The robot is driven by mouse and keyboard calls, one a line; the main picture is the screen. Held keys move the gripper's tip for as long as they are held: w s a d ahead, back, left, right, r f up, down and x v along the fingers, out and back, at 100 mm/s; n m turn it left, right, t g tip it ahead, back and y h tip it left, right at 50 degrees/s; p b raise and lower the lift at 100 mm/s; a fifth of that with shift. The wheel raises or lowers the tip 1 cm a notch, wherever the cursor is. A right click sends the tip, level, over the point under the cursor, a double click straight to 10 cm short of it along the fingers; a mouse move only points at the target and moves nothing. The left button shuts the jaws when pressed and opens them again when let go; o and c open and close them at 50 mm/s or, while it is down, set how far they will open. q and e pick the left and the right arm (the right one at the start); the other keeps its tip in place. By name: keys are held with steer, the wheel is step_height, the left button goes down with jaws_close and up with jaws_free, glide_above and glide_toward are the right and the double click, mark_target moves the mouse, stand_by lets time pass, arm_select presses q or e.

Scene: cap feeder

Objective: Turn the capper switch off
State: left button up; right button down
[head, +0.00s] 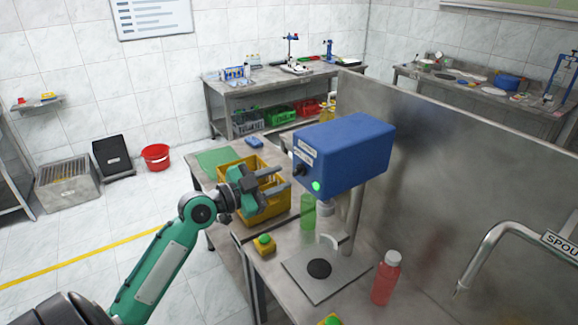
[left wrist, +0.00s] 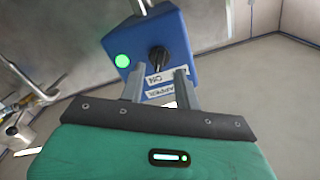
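The capper is a blue box (head: 350,152) on a post above the steel table. Its near face carries a black knob switch (head: 300,170), a lit green lamp (head: 316,186) and a white label. In the left wrist view, the knob (left wrist: 158,58) stands beside the lamp (left wrist: 122,60) and the label (left wrist: 158,78), part of which reads "ON". My left gripper (head: 283,178) is open and empty, pointing at that face. In the left wrist view its two fingers (left wrist: 160,82) are spread, with the knob beyond and between their tips. My right gripper is not in view.
Below are a yellow crate (head: 262,205), a green bottle (head: 308,212), a yellow button box with green button (head: 264,244), a plate with a black disc (head: 319,268) and a red bottle (head: 386,278). A steel partition (head: 450,170) stands right of the capper.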

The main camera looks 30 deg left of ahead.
mark_target(295, 173)
arm_select(q)
steer(key=shift+p+x, duration=0.65)
steer(key=shift+x, duration=1.3)
steer(key=shift+c, duration=0.2)
jaws_close()
